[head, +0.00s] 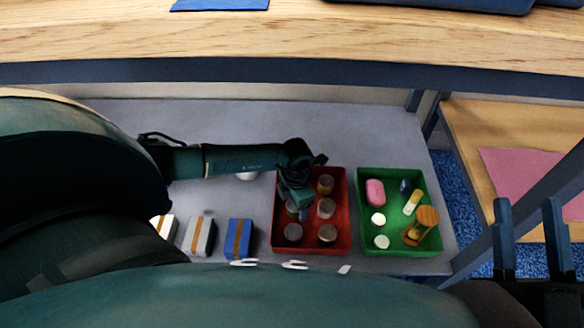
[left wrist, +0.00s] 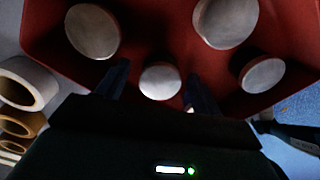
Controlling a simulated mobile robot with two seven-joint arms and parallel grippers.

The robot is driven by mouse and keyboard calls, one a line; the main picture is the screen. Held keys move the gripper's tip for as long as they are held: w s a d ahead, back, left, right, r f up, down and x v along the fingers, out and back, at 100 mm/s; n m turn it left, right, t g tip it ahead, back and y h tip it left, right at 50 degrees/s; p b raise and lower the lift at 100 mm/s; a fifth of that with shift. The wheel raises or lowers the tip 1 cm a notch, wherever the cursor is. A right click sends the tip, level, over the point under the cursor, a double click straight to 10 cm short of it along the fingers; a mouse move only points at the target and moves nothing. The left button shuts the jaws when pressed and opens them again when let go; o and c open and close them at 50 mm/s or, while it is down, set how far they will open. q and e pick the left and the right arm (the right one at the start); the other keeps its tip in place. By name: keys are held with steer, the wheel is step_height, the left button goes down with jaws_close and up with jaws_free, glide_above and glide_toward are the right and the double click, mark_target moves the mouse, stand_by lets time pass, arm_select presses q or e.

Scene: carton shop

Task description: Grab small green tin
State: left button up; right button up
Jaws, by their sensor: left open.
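A red tray (head: 346,243) holds several round tins with pale lids. My left gripper (head: 297,205) is over the tray's left part, pointing down and partly covering a greenish tin (head: 291,208). In the left wrist view, my left gripper's fingers (left wrist: 158,88) are apart, with a small round tin lid (left wrist: 160,81) showing between them. Nothing is visibly gripped. The lids look grey from above, and that tin's side is hidden. My right gripper (head: 530,235) stands at the far right with its two fingers apart and empty.
A green tray (head: 398,249) at right holds a pink item (head: 375,192), white round items and an orange-ended object (head: 424,222). Strapped boxes, one blue (head: 239,238), stand left of the red tray. Rings (left wrist: 28,83) lie beside it. A wooden tabletop (head: 300,35) overhangs behind.

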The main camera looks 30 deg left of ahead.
arm_select(q)
steer(key=shift+c, duration=0.6)
steer(key=c, duration=1)
steer(key=shift+o, duration=0.2)
steer(key=shift+r, duration=0.1)
